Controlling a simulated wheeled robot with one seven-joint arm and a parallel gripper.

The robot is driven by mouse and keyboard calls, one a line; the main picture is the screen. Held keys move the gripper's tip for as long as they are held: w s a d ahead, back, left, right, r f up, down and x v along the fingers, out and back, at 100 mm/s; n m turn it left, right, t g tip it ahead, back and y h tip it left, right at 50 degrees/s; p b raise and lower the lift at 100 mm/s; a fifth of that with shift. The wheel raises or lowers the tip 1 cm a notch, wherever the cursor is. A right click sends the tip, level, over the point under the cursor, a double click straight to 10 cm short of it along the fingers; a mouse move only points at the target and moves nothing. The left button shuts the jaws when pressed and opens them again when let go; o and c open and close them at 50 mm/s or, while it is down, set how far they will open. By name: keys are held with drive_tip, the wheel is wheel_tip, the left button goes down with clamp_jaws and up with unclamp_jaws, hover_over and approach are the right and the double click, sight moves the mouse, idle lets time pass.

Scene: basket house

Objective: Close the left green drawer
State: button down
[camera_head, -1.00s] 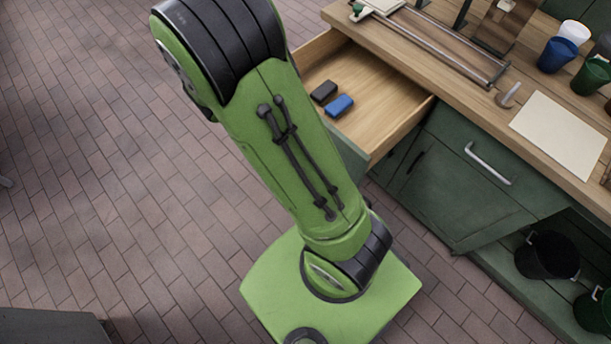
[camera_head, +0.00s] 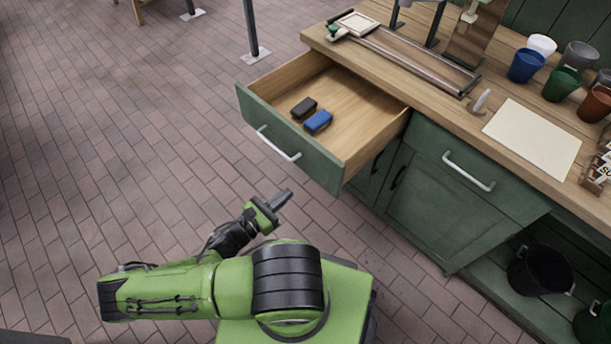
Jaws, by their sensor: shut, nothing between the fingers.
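The left green drawer (camera_head: 292,142) is pulled well out of the workbench. Its green front has a pale bar handle (camera_head: 278,144). Inside lie a black block (camera_head: 304,107) and a blue block (camera_head: 318,122). My gripper (camera_head: 284,197) is shut and empty. In the picture it is below the drawer front, apart from it, with its fingers pointing up and right. My green arm is folded low over my base.
The right green drawer (camera_head: 470,170) is closed, above a cabinet door. The wooden worktop holds a paper sheet (camera_head: 532,138) and several cups. A black bucket (camera_head: 540,270) stands on the lower shelf.

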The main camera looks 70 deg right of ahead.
sight(317, 168)
drive_tip(key=b+x, duration=0.1)
drive_tip(key=x, duration=0.9)
drive_tip(key=shift+s+d, duration=0.15)
drive_tip(key=shift+d, duration=0.05)
drive_tip(key=shift+d, duration=0.15)
